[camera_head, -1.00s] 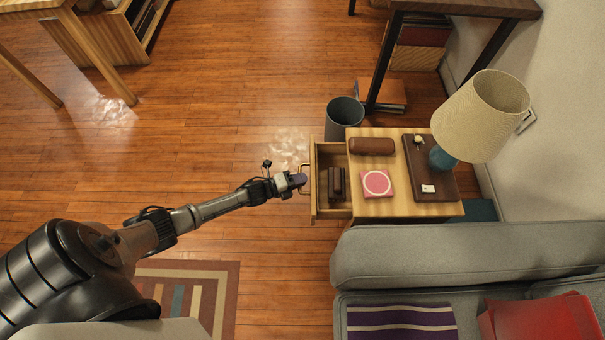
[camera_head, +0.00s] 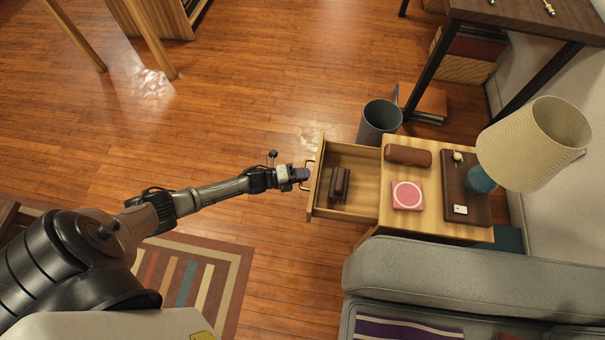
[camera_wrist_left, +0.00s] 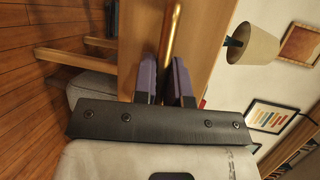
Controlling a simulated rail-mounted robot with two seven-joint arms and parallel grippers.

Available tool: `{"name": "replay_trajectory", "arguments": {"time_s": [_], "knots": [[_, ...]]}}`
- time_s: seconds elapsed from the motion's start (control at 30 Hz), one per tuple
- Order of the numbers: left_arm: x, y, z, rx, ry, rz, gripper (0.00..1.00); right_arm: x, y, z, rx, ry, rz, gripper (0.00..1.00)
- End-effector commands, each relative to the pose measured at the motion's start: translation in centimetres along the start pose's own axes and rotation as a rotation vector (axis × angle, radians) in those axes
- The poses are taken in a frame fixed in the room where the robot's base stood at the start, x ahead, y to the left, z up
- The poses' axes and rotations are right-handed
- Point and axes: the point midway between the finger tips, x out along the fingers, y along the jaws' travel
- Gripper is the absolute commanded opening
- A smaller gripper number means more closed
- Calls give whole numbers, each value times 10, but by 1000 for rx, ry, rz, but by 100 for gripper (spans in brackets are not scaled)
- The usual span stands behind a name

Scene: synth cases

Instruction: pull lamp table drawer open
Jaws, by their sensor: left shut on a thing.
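The lamp table (camera_head: 428,224) stands at the right of the head view. Its drawer (camera_head: 352,160) is pulled well out to the left, with a dark brown object (camera_head: 339,184) inside. A brass handle (camera_head: 310,166) is on the drawer front. My left gripper (camera_head: 303,174) is at that handle, and in the left wrist view its two purple-grey fingers (camera_wrist_left: 166,82) are shut around the brass handle (camera_wrist_left: 171,35). The exact contact is partly hidden by the fingers. My right gripper is not in view.
On the table top are a lamp (camera_head: 535,142), a brown case (camera_head: 408,156), a pink box (camera_head: 407,195) and a dark tray (camera_head: 455,208). A grey bin (camera_head: 379,121) stands close behind the drawer. A grey sofa (camera_head: 450,280) is in front.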

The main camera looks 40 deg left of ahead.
Motion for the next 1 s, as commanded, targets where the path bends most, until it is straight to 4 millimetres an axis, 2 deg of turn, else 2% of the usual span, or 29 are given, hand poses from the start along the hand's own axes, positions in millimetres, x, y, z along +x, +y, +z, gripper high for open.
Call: {"name": "replay_trajectory", "arguments": {"time_s": [0.03, 0.07, 0.3, 0.53, 0.67, 0.77, 1.0], "knots": [[0, 0, 0, 1, 2, -1, 0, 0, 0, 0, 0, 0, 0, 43], [0, 0, 0, 1, 2, -1, 14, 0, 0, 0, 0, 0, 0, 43], [0, 0, 0, 0, 1, -1, 37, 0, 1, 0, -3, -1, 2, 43], [-1, 0, 0, 0, 1, 0, 37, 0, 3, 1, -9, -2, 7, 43], [-9, -1, 0, 0, 0, 2, 37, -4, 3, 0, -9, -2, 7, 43], [-24, -2, 0, -1, 0, 3, 37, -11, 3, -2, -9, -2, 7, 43], [-73, -2, 0, -2, 0, 3, 37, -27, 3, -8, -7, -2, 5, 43]]}}
